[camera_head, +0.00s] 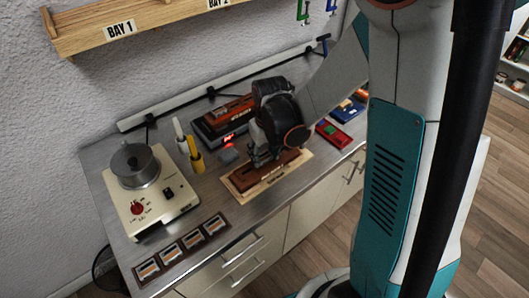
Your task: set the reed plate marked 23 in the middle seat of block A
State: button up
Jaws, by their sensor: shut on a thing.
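My gripper (258,156) is low over a long reddish-brown block (285,163) on a pale wooden board (303,156) on the counter. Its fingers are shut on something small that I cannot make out. The gripper hides part of the block, including its seats. I cannot read a letter on the block, or tell whether the held thing touches it. Several small dark square pieces with pale and orange faces (192,239) lie in a row at the counter's front left. No number 23 is legible.
A cream machine with a grey pot (140,170) stands on the left. Yellow and white upright tools (195,158) stand beside it. A dark device with a red display (212,128) sits behind my gripper. Red and blue items (334,134) lie to the right. A shelf (150,25) hangs above.

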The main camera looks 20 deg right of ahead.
jog(key=shift+f, duration=0.2)
jog(key=o, duration=1.1)
jog(key=r, duration=0.4)
jog(key=s+r, duration=0.1)
jog(key=r, duration=0.7)
jog(key=shift+s, duration=0.35)
jog(key=s+r+t, duration=0.2)
jog(key=s, duration=0.2)
jog(key=s+r+m+t+b, duration=0.1)
jog(key=s+r+t, duration=0.1)
jog(key=s, duration=0.3)
jog(key=s+r+t+b, duration=0.1)
jog(key=s+r, duration=0.1)
jog(key=s, duration=0.2)
jog(key=shift+s+r+t, duration=0.1)
jog(key=shift+s+t, duration=0.05)
jog(key=shift+t, duration=0.25)
